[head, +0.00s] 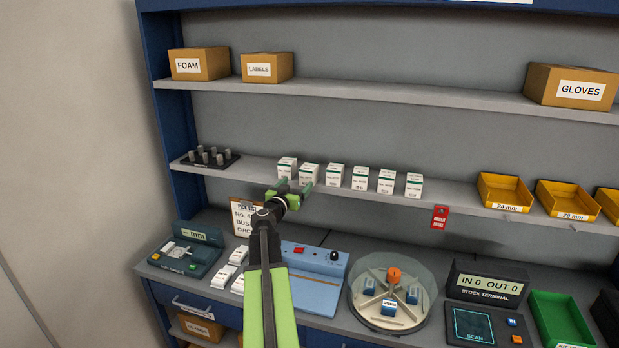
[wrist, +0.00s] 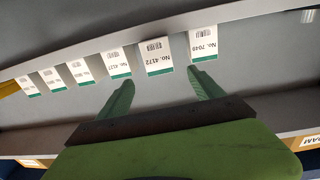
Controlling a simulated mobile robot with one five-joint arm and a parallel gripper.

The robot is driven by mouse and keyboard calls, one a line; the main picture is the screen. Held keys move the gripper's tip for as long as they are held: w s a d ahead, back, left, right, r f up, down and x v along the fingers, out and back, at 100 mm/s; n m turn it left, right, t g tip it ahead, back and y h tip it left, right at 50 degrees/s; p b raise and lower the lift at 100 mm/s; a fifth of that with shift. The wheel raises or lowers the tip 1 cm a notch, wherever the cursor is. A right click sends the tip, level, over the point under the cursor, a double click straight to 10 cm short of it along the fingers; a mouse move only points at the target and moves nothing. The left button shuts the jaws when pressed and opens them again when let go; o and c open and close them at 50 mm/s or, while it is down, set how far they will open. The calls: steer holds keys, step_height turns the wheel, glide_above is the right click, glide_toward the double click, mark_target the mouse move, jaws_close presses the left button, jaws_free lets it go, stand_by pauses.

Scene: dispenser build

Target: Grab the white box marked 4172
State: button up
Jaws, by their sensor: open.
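The white box marked 4172 (wrist: 158,57) stands in a row of similar white boxes with green bands. In the head view it appears to be the second box from the left (head: 309,172) on the middle shelf; its print is too small to read there. My gripper (head: 294,185) is in front of the left end of the row. In the wrist view my gripper (wrist: 161,79) is open and empty, with box 4172 just beyond and between its fingertips. The box looks apart from both fingers.
In the wrist view, box 7049 (wrist: 203,45) and box 4127 (wrist: 115,63) flank it with narrow gaps. A black peg holder (head: 210,158) sits left on the shelf (head: 250,170); yellow bins (head: 504,192) stand right. The workbench below holds a round carousel (head: 360,312).

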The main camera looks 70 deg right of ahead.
mark_target(309, 170)
steer(key=d, duration=1.3)
steer(key=shift+s, duration=0.1)
steer(key=shift+a, duration=0.2)
steer(key=shift+c, duration=0.8)
jaws_close()
